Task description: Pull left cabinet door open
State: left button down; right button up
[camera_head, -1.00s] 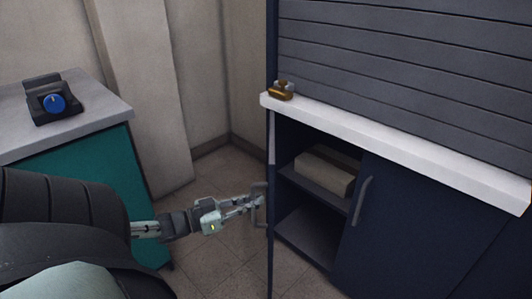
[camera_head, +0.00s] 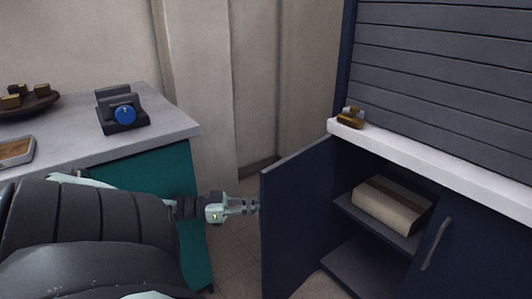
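The dark blue left cabinet door (camera_head: 300,215) stands open, swung out toward the left, and its inner face shows. My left gripper (camera_head: 256,205) reaches in from the left to the door's free edge. Its fingertips end behind that edge, on the outer side, so the handle there and any grip on it are hidden. The cabinet's inside shows a shelf (camera_head: 372,224) with a pale box (camera_head: 391,205) on it. The right door (camera_head: 470,262) is shut, with a grey curved handle (camera_head: 436,243). My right gripper is not in view.
A teal counter (camera_head: 165,180) on the left carries a black device with a blue knob (camera_head: 125,114), a bowl (camera_head: 38,104) and a tray (camera_head: 16,151). A small brown object (camera_head: 351,118) sits on the cabinet's white top (camera_head: 430,160). Some floor shows between counter and door.

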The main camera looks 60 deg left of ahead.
pick_arm(q)
jog(key=shift+s+a+f, duration=0.15)
jog(key=shift+s+f, duration=0.1)
jog(key=shift+f, duration=0.05)
jog(key=c, duration=1.6)
grip_release()
jog(key=shift+r, duration=0.15)
jog(key=shift+r, duration=0.1)
